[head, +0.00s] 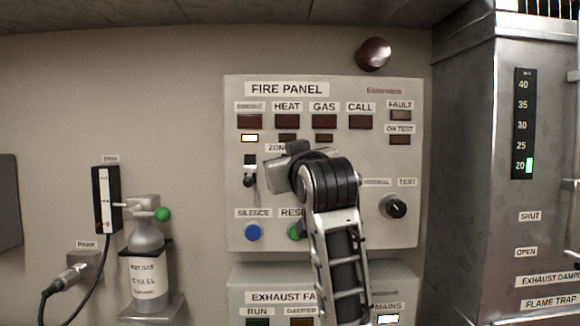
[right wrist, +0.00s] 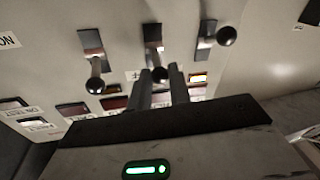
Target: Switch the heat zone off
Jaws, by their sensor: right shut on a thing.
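The fire panel (head: 320,238) is on the wall, with a HEAT window (head: 287,121) that is dark. A row of three zone toggle switches shows in the right wrist view, which sees the panel upside down. The middle toggle (right wrist: 153,37) lines up with the HEAT column. My right gripper (right wrist: 160,76) has its fingers shut around this toggle's black knob, which points to the panel's upper side. In the head view my right gripper (head: 277,178) and wrist hide this switch. My left gripper is not in view.
The first zone toggle (head: 249,181) points down, with a lit amber lamp (head: 250,138) above it. The third toggle (right wrist: 95,67) points up on the panel. A blue SILENCE button (head: 253,232) and a rotary knob (head: 394,206) are nearby. A gas bottle (head: 147,270) stands left.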

